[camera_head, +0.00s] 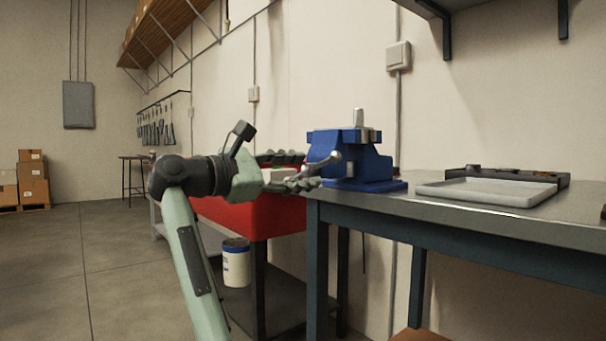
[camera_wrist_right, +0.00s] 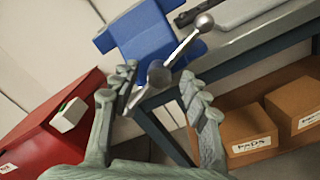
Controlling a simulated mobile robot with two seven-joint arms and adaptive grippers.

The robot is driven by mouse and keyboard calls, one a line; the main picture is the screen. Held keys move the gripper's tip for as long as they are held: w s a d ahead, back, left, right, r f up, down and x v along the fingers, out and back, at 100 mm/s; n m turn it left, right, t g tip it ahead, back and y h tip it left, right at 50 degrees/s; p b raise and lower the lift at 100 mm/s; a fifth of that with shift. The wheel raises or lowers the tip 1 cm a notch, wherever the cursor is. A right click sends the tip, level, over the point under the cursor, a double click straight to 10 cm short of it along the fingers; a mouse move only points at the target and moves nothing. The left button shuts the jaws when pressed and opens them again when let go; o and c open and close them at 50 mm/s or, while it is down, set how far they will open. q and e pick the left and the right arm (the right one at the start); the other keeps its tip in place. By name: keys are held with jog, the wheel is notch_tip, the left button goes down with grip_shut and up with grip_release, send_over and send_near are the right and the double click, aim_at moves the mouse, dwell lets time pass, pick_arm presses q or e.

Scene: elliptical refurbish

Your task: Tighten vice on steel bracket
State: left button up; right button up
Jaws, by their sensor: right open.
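The blue vice (camera_head: 345,172) stands on the near left corner of the workbench, and its body also shows in the right wrist view (camera_wrist_right: 143,38). A small pale upright piece, likely the steel bracket (camera_head: 359,118), sticks up from the vice jaws. The vice's metal handle (camera_head: 328,161) is on its left side; in the wrist view the handle bar (camera_wrist_right: 187,46) runs diagonally, with a ball at its upper end. My right gripper (camera_head: 306,170) is open. In the wrist view its fingers (camera_wrist_right: 158,82) lie to either side of the screw end; contact cannot be told. My left gripper is out of view.
The workbench (camera_head: 440,219) carries a pale tray (camera_head: 487,192) and a dark case (camera_head: 510,174) right of the vice. A red cabinet (camera_head: 265,216) stands left of the bench, close to my right gripper. Boxes (camera_wrist_right: 248,129) sit on the lower shelf. Open floor lies left.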

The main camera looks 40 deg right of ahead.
jog(key=shift+d, duration=0.55)
jog(key=shift+w, duration=0.1)
jog(key=shift+c, duration=0.3)
grip_shut()
